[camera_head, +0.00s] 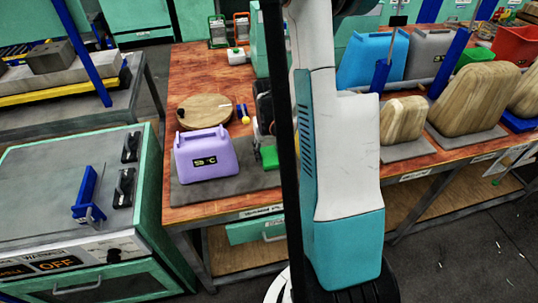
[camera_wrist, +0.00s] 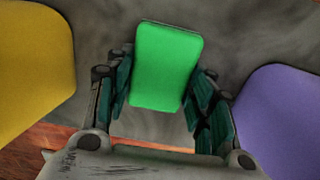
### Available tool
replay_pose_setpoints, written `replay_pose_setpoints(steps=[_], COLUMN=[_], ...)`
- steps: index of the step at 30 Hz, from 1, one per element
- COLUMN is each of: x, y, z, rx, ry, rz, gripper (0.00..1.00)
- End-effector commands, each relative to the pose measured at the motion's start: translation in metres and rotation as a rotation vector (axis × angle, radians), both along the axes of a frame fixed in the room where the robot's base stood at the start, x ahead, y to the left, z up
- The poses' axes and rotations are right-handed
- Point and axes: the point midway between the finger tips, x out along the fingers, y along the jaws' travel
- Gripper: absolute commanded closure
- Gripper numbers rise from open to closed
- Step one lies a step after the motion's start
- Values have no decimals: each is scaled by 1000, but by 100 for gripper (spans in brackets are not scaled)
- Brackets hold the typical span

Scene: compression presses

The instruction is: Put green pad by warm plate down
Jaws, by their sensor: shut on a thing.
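A bright green pad (camera_wrist: 167,66) sits between the two dark teal fingers of my gripper (camera_wrist: 160,95), which is shut on it. In the head view the green pad (camera_head: 269,157) shows just left of my arm, low over the dark grey mat (camera_head: 235,186); I cannot tell whether it touches the mat. A lilac block (camera_head: 203,165) with a display reading about 55 °C stands on the mat to the left of the pad, apart from it. It also shows at the right of the wrist view (camera_wrist: 280,118). My arm hides much of the gripper in the head view.
A yellow object (camera_wrist: 35,65) is at the left of the wrist view. A round wooden board (camera_head: 205,110) lies behind the lilac block. Wooden blocks (camera_head: 403,119) stand on grey mats to the right. A press marked OFF (camera_head: 60,264) is at the left.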

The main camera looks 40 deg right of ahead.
Motion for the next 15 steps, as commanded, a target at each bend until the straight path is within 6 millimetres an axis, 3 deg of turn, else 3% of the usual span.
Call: replay_pose_setpoints(steps=[8,9,11,15], x=[0,0,0,0], y=[0,0,0,0], z=[-3,-2,-2,-1], rx=[0,0,0,0], ry=[0,0,0,0], rz=[0,0,0,0], gripper=[81,44,31,31])
